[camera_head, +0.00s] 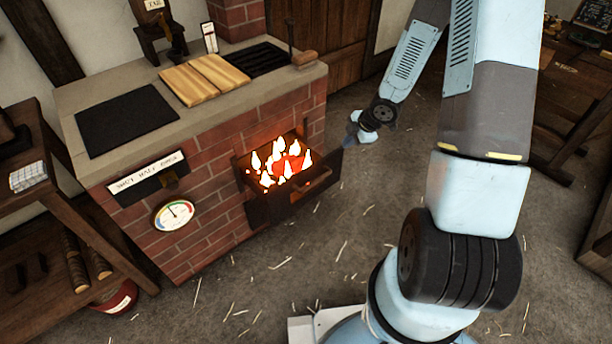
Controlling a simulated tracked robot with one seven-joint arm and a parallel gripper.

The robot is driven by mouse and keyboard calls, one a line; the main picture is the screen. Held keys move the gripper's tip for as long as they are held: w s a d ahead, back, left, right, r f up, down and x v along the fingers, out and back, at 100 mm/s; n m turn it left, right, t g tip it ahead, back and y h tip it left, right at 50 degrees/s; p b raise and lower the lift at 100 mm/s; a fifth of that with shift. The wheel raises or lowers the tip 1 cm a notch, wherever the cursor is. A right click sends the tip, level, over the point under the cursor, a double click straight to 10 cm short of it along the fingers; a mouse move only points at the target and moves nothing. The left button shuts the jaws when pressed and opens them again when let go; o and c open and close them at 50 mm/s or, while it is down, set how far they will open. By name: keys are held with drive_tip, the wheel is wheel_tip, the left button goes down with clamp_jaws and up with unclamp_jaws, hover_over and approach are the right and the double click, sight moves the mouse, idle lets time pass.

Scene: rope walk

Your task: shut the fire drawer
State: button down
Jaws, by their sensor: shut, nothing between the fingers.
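The fire drawer (283,206) is pulled out from the front of the brick stove (208,182). It is a dark metal box with burning coals and flames (284,164) inside. A wooden handle (312,185) runs across its dark front. My gripper (350,138) is just right of the drawer, near its right front corner. It is shut and empty. Its fingertips are small and partly hidden in this view, and I cannot tell whether they touch the drawer.
On the stove top lie wooden boards (205,79), a black plate (126,120) and a dark grate (262,60). A round gauge (173,215) is on the stove front. A wooden shelf (75,220) stands left. The straw-strewn floor before the drawer is clear.

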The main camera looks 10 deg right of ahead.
drive_tip(key=s+a+f+n+g+y, duration=0.25)
drive_tip(key=s+a+f, duration=0.2)
drive_tip(key=f, duration=0.35)
approach(310, 184)
drive_tip(key=shift+n+t+y, duration=0.25)
drive_tip(key=shift+t+y, duration=0.1)
drive_tip(key=shift+t, duration=0.1)
drive_tip(key=a+f, duration=0.1)
drive_tip(key=f, duration=0.1)
drive_tip(key=s+a+f, duration=0.1)
drive_tip(key=a+f, duration=0.1)
drive_tip(key=shift+s+a+f, duration=0.1)
drive_tip(key=shift+f, duration=0.15)
drive_tip(key=shift+w+a+f, duration=0.25)
drive_tip(key=shift+w+a, duration=0.7)
drive_tip(key=shift+w, duration=0.25)
drive_tip(key=shift+w+a, duration=0.4)
drive_tip(key=shift+w, duration=0.15)
